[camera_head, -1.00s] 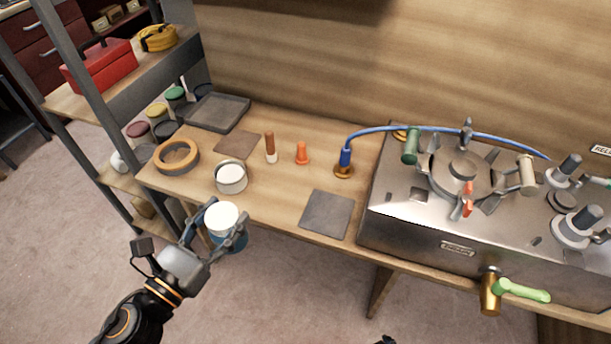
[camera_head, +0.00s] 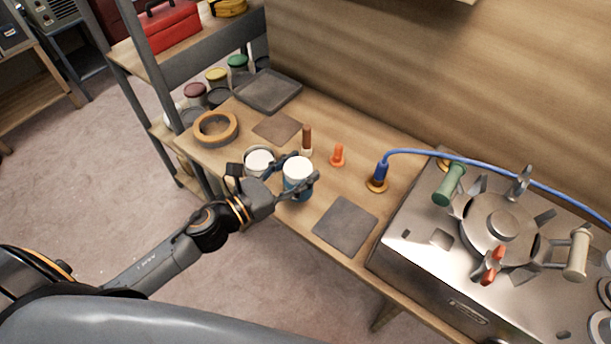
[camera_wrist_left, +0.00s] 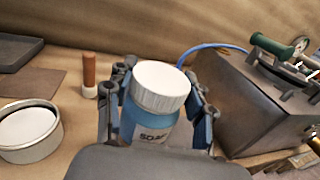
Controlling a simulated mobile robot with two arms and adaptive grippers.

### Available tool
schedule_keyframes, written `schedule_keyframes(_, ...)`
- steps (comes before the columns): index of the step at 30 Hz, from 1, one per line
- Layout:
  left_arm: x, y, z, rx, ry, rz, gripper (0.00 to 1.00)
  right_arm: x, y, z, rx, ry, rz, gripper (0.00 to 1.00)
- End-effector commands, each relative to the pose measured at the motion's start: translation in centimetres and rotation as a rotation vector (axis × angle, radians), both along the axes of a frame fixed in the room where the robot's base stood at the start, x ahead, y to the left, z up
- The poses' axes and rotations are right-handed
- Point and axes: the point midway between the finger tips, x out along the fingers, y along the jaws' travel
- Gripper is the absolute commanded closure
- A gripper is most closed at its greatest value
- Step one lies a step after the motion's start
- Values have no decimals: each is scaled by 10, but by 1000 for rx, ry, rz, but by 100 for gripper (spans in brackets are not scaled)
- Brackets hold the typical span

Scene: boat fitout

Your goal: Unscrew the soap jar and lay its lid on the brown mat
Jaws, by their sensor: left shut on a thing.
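The soap jar is blue with a white ribbed lid and the word SOAP on its front. In the head view it (camera_head: 297,184) is over the bench's front edge area, and it fills the middle of the left wrist view (camera_wrist_left: 148,124). Its lid (camera_head: 298,167) is on top and the jar looks upright. My left gripper (camera_head: 297,178) is shut on the jar's sides, a finger at each side. I cannot tell whether the jar touches the bench. The brown mat (camera_head: 278,128) lies bare farther back. My right gripper is not in view.
A white tub (camera_head: 258,163) stands left of the jar. A brown-and-white cylinder (camera_head: 306,140) and orange cone (camera_head: 338,156) stand behind. A grey mat (camera_head: 345,226) is bare at right, before the metal stove (camera_head: 440,262). A tan ring (camera_head: 215,128) and dark tray (camera_head: 269,92) are left.

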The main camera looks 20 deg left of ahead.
Motion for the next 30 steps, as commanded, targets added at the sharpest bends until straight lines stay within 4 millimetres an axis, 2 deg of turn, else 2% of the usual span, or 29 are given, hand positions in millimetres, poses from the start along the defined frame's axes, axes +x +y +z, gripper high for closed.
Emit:
schedule_keyframes(1,9,-1,-14,-6,4,4,100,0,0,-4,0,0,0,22)
schedule_keyframes(6,30,-2,-39,-5,2,1,100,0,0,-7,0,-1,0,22)
schedule_keyframes(13,43,-2,-55,-6,2,1,100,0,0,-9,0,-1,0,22)
schedule_keyframes(18,42,-2,-79,-5,5,2,100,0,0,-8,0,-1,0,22)
schedule_keyframes(30,42,-2,-87,-3,2,0,100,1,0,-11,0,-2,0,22)
